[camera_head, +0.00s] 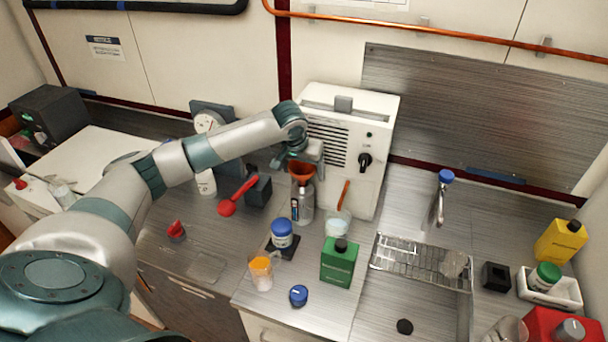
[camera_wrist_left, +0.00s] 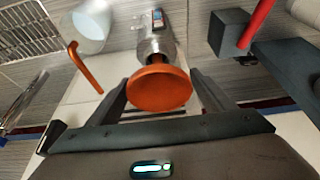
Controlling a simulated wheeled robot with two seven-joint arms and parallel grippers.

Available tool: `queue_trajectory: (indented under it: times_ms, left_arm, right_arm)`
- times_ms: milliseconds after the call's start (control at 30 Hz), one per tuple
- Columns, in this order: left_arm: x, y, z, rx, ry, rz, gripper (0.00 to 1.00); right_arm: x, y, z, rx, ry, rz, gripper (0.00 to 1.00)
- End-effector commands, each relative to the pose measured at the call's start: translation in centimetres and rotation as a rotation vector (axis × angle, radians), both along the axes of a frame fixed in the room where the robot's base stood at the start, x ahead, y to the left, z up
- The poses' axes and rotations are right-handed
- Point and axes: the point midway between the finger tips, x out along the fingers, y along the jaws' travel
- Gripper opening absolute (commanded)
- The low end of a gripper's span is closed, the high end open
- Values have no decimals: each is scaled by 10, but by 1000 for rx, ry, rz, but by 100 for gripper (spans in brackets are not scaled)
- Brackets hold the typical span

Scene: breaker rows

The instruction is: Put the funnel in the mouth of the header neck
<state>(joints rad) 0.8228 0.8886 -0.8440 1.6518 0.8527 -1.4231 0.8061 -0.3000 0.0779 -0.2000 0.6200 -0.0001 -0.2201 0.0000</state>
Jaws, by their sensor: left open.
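The orange funnel (camera_head: 302,170) sits above a grey, shiny bottle-like vessel (camera_head: 305,208), which seems to be the header with its neck. In the left wrist view the funnel's wide round rim (camera_wrist_left: 158,88) faces the camera, in line with the vessel (camera_wrist_left: 158,36). The stem looks to be at the neck's mouth, but the rim hides how deep it sits. My left gripper (camera_head: 302,158) is open, just above the funnel. In the left wrist view its fingers (camera_wrist_left: 160,95) stand apart on both sides of the rim, with gaps. My right gripper is not in view.
A white vented machine (camera_head: 377,135) stands close behind the vessel. A beaker (camera_head: 338,222) with an orange-brown rod is at its right. A dark block (camera_head: 258,190) and red scoop (camera_head: 237,198) are at its left. A green container (camera_head: 339,262) and blue-lidded jar (camera_head: 282,234) stand in front.

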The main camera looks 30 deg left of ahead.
Motion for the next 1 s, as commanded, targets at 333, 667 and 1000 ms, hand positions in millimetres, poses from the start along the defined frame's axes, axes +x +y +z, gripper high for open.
queue_trajectory:
  times_ms: [333, 667, 1000]
  left_arm:
    - [-22, -6, 53, 0, -4, -3, 75]
    - [-36, -9, 90, 0, -2, 0, 75]
    - [-38, -9, 93, -1, 0, 0, 75]
  right_arm:
    - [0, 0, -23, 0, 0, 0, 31]
    - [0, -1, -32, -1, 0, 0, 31]
    - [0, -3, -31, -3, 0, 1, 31]
